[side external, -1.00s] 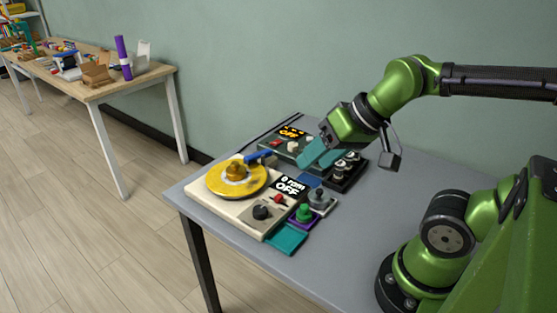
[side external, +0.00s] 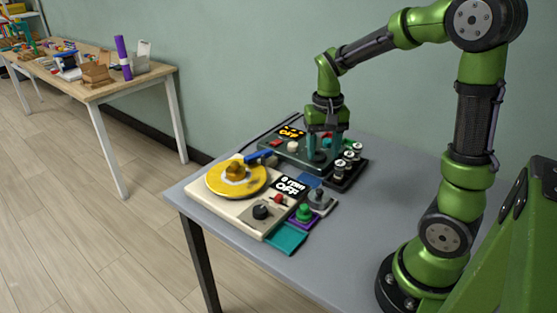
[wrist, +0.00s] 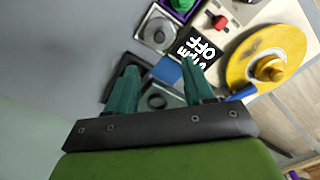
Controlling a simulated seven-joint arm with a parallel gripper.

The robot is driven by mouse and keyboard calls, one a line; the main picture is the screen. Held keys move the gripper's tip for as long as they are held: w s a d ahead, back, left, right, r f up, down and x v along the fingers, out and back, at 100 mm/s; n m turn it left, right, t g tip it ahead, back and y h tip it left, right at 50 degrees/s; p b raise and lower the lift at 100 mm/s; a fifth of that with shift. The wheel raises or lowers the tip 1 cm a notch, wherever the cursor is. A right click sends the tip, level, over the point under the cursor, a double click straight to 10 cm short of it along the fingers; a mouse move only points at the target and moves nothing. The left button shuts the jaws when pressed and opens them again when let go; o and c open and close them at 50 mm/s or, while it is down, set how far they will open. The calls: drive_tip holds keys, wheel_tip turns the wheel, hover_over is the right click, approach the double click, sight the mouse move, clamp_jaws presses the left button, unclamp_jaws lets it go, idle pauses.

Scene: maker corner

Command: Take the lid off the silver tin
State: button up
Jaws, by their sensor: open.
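What looks like the silver tin (side external: 320,200) is a small square grey-silver piece with a round grey knob-like top. It sits on the grey table, right of the cream turntable unit, and also shows at the top of the wrist view (wrist: 146,27). Its lid seems to be on, but the seam is too small to see. My gripper (side external: 318,160) points down over the dark green device at the back, apart from the tin. In the wrist view its teal fingers (wrist: 160,68) are spread, with no object held between them.
The cream unit (side external: 228,209) carries a yellow disc (side external: 222,186). A purple tin with a green top (side external: 304,212) stands beside the silver one. A black rack of small jars (side external: 345,175) is near my gripper. The table's right side is clear (side external: 385,190).

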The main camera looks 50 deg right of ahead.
sight(320, 190)
wheel_tip(320, 190, down, 12)
drive_tip(key=shift+f, duration=0.1)
clamp_jaws()
idle(0.6)
